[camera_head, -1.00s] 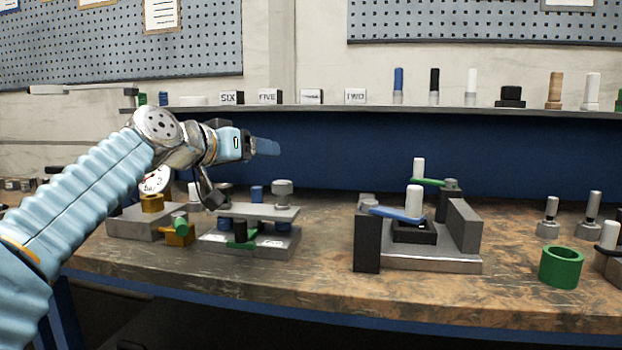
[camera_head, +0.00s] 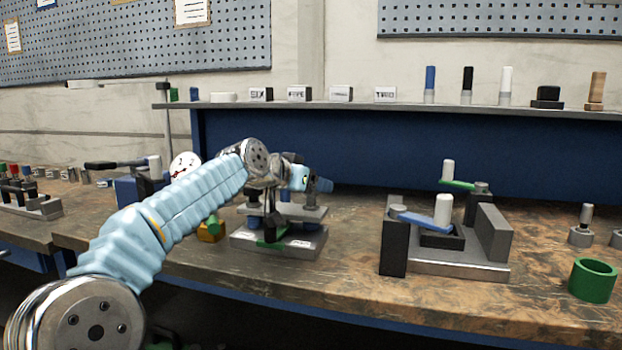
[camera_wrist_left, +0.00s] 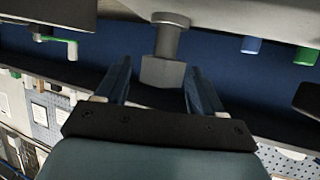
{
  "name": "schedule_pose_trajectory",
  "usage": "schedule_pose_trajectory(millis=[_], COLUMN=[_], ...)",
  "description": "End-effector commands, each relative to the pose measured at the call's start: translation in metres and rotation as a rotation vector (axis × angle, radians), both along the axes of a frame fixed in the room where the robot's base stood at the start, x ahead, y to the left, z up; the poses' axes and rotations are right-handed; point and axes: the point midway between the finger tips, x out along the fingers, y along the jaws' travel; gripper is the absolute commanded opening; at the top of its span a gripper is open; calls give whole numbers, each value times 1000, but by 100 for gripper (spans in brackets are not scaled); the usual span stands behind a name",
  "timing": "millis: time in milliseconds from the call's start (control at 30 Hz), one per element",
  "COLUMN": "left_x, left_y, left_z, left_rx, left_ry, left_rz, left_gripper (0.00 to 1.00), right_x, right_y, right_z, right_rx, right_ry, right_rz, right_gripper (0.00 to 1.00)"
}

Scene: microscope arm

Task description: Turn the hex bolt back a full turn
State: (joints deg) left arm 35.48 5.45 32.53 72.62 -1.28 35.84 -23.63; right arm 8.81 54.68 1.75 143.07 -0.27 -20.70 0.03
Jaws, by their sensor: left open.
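The hex bolt (camera_wrist_left: 163,72) is a grey metal bolt with a six-sided head on a thinner shank. In the left wrist view, which is turned upside down, its head lies between the two blue fingers of my left gripper (camera_wrist_left: 158,68), with a gap on each side. The shank runs into a grey plate (camera_wrist_left: 235,14). In the head view my left gripper (camera_head: 321,185) is open just above the right end of the raised plate (camera_head: 290,212), and it hides the bolt's head. My right gripper is in neither view.
A green ring (camera_head: 592,280) lies farther right. A shelf (camera_head: 400,105) with labelled blocks and pegs runs behind. Bare bench lies between plate and fixture.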

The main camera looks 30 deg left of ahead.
Motion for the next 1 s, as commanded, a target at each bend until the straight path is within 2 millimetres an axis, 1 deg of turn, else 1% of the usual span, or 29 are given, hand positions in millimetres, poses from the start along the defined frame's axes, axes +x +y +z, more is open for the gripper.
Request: schedule_pose_trajectory(millis=[100, 300, 333, 600, 667, 867, 1000], left_x=[4, 4, 4, 4, 4, 3, 3], left_y=[0, 0, 0, 0, 0, -1, -1], left_z=[-2, -2, -2, -2, -2, -2, -1], left_rx=[-1, -1, -1, -1, -1, 1, 1], left_ry=[0, 0, 0, 0, 0, 1, 0], left_rz=[0, 0, 0, 0, 0, 13, 53], left_gripper=[68, 68, 67, 25, 17, 17, 17], right_x=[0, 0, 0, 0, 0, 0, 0], right_y=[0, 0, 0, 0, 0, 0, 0], right_z=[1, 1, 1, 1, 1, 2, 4], right_rx=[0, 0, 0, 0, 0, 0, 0], right_ry=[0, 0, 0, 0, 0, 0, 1], right_rz=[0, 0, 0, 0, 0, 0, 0], right_gripper=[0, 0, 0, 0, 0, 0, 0])
